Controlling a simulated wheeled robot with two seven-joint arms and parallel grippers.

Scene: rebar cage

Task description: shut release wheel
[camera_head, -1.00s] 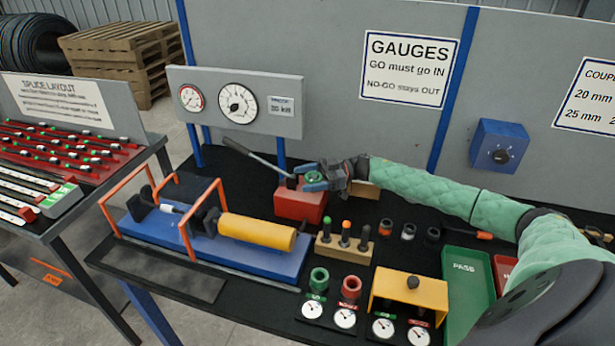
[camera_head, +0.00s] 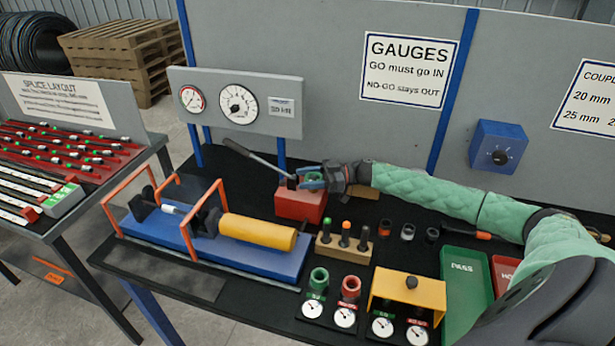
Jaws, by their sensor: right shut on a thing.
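A red pump box (camera_head: 298,206) with a grey lever (camera_head: 254,159) stands on the black bench, behind the blue puller bed. A green release wheel (camera_head: 311,180) sits on top of the box. My right gripper (camera_head: 304,178) reaches in from the right, its blue fingers shut on the wheel, partly hiding it. My left gripper is not in view.
A blue bed (camera_head: 280,262) with a yellow cylinder (camera_head: 257,232) and orange hoops lies in front of the box. A wooden block (camera_head: 343,247) with several plugs is near. Two dial gauges (camera_head: 238,103) hang behind. A yellow stand (camera_head: 409,291) is at front right.

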